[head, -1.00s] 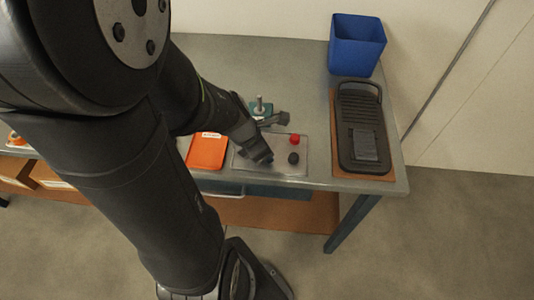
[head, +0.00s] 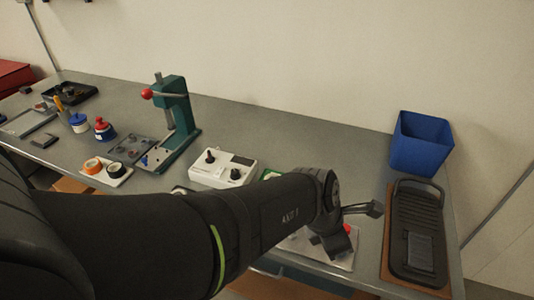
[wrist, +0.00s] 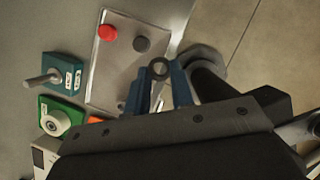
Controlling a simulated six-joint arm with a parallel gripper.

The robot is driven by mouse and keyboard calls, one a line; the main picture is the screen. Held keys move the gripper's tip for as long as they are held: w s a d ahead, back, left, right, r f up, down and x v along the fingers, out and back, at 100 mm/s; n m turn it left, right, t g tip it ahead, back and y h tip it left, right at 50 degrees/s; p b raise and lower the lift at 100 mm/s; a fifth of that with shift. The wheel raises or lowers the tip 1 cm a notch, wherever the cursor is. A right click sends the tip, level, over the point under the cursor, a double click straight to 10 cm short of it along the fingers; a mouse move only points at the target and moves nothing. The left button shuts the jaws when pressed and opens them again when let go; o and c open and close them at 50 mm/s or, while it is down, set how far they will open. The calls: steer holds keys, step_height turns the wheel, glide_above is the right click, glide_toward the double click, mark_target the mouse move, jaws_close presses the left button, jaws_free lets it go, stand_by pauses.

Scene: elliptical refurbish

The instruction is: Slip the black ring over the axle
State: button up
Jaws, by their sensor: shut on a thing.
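My gripper (wrist: 165,86) shows in the wrist view with its blue fingers shut on a small dark ring (wrist: 158,68), held at the fingertips. The ring's opening faces the camera. The metal axle (wrist: 42,79) sticks out of a teal block (wrist: 66,70) at the left of the wrist view, well apart from the ring. In the head view my gripper (head: 332,246) is low over the metal plate at the front of the bench; the ring cannot be made out there, and my arm hides the axle.
A metal plate (wrist: 128,72) carries a red piece (wrist: 107,32) and a dark grey piece (wrist: 141,44). A green block with a white roller (wrist: 58,122) sits near the teal block. A blue bin (head: 421,145) and a black ridged tray (head: 415,225) stand right. A press (head: 178,120) stands left.

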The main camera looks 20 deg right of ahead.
steer(key=s+r, duration=0.2)
steer(key=s, duration=0.2)
steer(key=w+d+n, duration=0.1)
steer(key=w+d, duration=0.1)
steer(key=w, duration=0.6)
steer(key=w+d+n+t, duration=0.1)
steer(key=w+d+n, duration=0.1)
steer(key=w, duration=0.6)
steer(key=w+d+f+n, duration=0.1)
steer(key=w+d, duration=0.1)
steer(key=w, duration=0.6)
steer(key=shift+w+d+f+n+t, duration=0.1)
steer(key=shift+w+d+n+t, duration=0.05)
steer(key=shift+d+n+t, duration=0.2)
steer(key=shift+f, duration=2.6)
steer(key=shift+r, duration=0.2)
steer(key=shift+r, duration=0.6)
steer(key=shift+r, duration=0.2)
